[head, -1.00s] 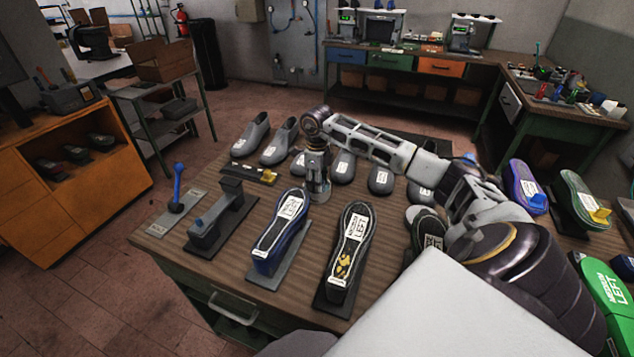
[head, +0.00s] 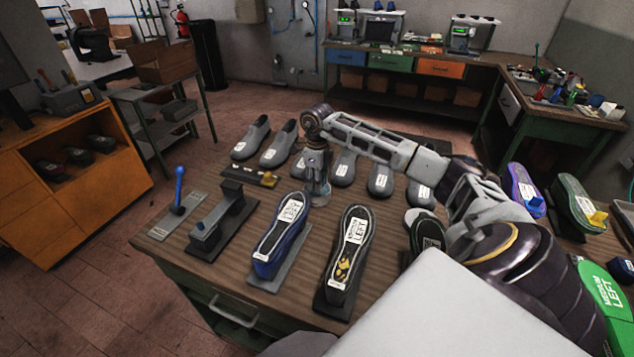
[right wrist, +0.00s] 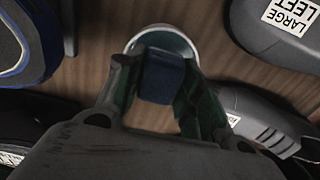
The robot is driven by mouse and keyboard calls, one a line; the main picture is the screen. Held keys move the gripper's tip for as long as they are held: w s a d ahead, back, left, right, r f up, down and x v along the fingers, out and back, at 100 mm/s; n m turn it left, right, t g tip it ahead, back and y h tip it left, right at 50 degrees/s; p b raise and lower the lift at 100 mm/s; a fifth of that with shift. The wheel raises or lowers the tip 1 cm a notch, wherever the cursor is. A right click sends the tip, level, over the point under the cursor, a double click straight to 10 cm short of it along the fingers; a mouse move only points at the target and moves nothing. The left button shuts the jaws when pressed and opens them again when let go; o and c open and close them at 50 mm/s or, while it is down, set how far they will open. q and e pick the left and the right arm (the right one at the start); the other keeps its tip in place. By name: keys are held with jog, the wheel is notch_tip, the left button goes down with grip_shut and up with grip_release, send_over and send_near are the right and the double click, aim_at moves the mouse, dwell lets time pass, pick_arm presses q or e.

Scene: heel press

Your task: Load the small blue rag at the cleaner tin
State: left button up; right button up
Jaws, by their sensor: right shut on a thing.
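My right gripper (head: 318,184) points down over the bench, between the grey shoes and the blue-edged sole. In the right wrist view, the gripper (right wrist: 160,88) is shut on the small blue rag (right wrist: 161,76), a dark blue block between its fingers. The cleaner tin (right wrist: 163,35), round with a pale rim, shows directly beyond the rag, which overlaps its mouth. I cannot tell whether the rag touches the tin. In the head view the tin (head: 320,199) is mostly hidden at the fingertips. My left gripper is not in view.
Grey shoes (head: 343,168) stand in a row behind the gripper. A blue-edged sole (head: 283,232) and a black sole (head: 351,250) stand on plates in front. Bare bench top (head: 318,235) lies between the two soles.

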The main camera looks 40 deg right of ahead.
jog(key=shift+r, duration=0.5)
jog(key=shift+r+p, duration=0.6)
jog(key=shift+r, duration=0.05)
jog(key=shift+r+p, duration=0.5)
jog(key=shift+r, duration=0.65)
jog(key=shift+r+p, duration=0.2)
jog(key=shift+p, duration=0.1)
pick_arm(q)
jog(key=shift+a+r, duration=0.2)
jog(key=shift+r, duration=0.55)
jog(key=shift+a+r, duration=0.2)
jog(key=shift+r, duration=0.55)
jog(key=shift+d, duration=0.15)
